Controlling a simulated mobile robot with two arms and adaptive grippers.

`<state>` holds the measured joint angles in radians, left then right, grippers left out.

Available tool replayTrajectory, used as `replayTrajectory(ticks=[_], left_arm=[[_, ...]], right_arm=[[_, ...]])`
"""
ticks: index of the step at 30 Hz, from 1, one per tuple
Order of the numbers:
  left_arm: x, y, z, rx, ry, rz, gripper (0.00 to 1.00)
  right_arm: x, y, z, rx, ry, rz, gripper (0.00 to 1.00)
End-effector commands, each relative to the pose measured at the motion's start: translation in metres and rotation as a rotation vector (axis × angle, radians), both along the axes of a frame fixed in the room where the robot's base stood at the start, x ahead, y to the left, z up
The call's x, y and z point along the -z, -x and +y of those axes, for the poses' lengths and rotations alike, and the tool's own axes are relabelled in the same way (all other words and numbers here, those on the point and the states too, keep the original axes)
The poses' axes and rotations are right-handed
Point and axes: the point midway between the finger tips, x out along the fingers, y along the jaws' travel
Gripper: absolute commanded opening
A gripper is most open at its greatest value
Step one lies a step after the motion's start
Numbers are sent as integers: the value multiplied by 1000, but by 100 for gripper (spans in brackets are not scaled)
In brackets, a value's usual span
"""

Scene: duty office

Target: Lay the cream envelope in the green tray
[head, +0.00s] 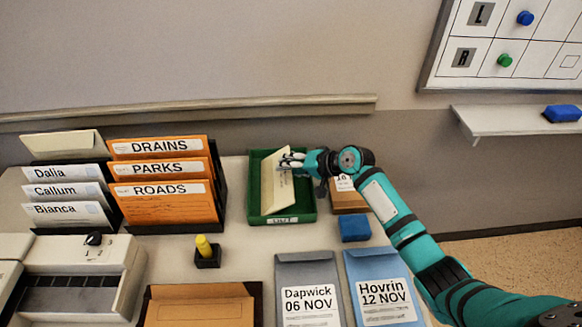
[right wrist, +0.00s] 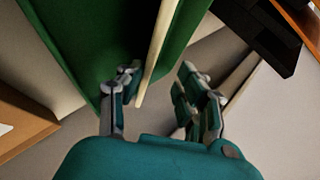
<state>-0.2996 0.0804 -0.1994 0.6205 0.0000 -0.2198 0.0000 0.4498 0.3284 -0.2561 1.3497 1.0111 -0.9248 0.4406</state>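The green tray (head: 307,200) stands on the desk near the wall, with a small label on its front edge. The cream envelope (head: 276,190) is inside the tray's outline and looks tilted rather than flat; I cannot tell how much of it touches the floor of the tray. In the right wrist view the envelope (right wrist: 157,45) shows nearly edge-on, beside the green tray (right wrist: 90,35). My right gripper (head: 291,160) is at the envelope's upper right edge. Its fingers (right wrist: 160,92) are apart, with the envelope's edge between them, closer to one finger. My left gripper is out of view.
Orange folders (head: 165,190) and a rack of white name envelopes (head: 68,190) stand left. A yellow-handled stamp (head: 205,250), a blue block (head: 354,228), a brown box (head: 345,200), a grey folder (head: 308,270) and a blue folder (head: 375,270) surround the tray.

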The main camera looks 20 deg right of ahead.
Motion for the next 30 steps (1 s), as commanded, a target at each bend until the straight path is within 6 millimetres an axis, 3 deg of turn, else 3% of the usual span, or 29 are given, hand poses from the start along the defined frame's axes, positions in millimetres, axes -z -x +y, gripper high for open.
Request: replayTrajectory(ticks=[5,21,30], left_arm=[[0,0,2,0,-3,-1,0],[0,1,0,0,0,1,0],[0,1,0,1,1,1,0]], right_arm=[[-5,5,-6,1,1,-2,36],[-60,66,-62,2,1,-1,36],[-67,74,-68,-1,0,1,36]])
